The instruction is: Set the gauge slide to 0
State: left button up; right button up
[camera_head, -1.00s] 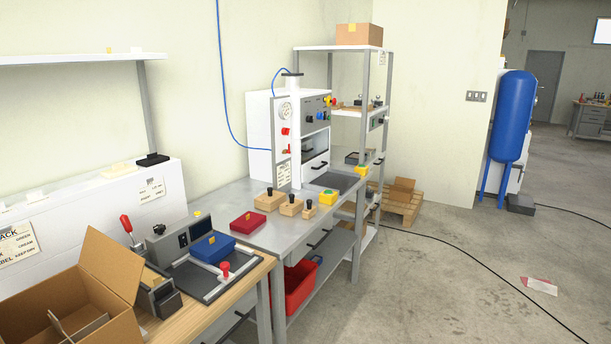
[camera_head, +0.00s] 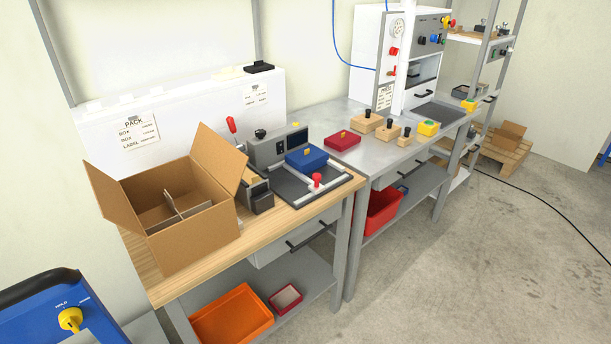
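A dark flat bed with light grey rails (camera_head: 284,190) lies on the wooden bench. A red knob (camera_head: 316,180) stands on its front rail and looks like the handle of a slide. I cannot read any scale or setting there. A blue box (camera_head: 306,158) with a small yellow tab sits on the far part of the bed. Behind it is a grey unit (camera_head: 268,150) with a black knob and a dark display, too small to read. A red-tipped lever (camera_head: 231,125) stands to its left. Neither of my grippers is in view.
An open cardboard box (camera_head: 190,235) with dividers stands at the bench's left. A dark tape dispenser-like block (camera_head: 260,198) sits beside it. A red box (camera_head: 342,140) and wooden blocks (camera_head: 367,125) are on the grey table. A blue panel (camera_head: 95,320) with a yellow knob is at lower left.

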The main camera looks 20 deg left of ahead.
aim_at(314, 186)
jog(key=z, duration=0.5)
jog(key=j+z, duration=0.1)
jog(key=z, duration=0.35)
jog(key=j+z, duration=0.1)
jog(key=z, duration=0.4)
jog(key=j+z, duration=0.1)
jog(key=z, duration=0.35)
jog(key=j+z, duration=0.1)
jog(key=z, duration=0.4)
jog(key=j+z, duration=0.1)
jog(key=z, duration=0.4)
jog(key=k+j+u, duration=0.1)
jog(key=u, duration=1.55)
jog(key=i+j, duration=0.05)
